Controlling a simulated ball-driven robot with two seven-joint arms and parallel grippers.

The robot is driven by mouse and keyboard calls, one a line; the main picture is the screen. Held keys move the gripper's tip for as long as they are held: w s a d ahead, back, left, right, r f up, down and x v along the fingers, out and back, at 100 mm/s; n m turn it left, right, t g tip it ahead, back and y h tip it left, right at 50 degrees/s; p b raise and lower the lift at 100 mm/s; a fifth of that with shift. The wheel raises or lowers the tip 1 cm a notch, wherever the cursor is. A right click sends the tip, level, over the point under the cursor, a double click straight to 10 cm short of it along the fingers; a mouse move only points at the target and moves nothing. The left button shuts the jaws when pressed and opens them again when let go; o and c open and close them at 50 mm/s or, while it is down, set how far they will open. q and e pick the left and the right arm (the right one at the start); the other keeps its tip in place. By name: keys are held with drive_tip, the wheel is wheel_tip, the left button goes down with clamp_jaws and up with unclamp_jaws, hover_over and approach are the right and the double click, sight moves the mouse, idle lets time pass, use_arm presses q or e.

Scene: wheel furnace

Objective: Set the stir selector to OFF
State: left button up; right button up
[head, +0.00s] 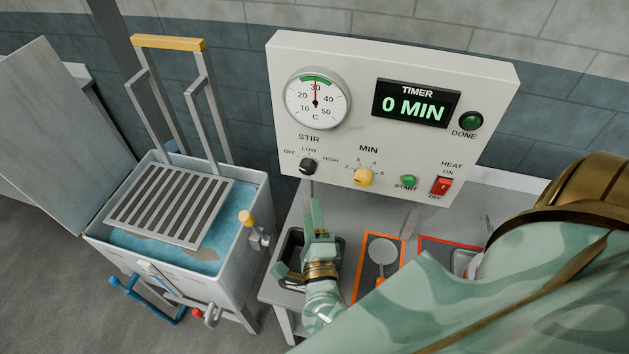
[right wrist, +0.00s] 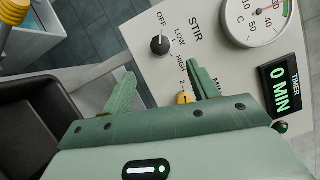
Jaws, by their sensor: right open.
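The stir selector (head: 308,166) is a small black knob at the lower left of the white control panel, under the word STIR, with OFF, LOW and HIGH around it. It also shows in the right wrist view (right wrist: 160,45), beyond my fingertips. I cannot tell surely which label its pale mark points to. My right gripper (head: 300,238) is below and in front of the panel, apart from the knob. In the right wrist view its two green fingers (right wrist: 161,75) are spread with nothing between them. My left gripper is not in view.
The yellow MIN knob (head: 363,177) is just right of the selector, then the green START button (head: 408,181) and red HEAT switch (head: 441,187). A dark tray (head: 290,244) lies beside my right gripper. A water tank (head: 255,215) with a rack stands left.

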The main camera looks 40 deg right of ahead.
drive_tip(key=shift+b+v, duration=0.4)
drive_tip(key=shift+v, duration=1.85)
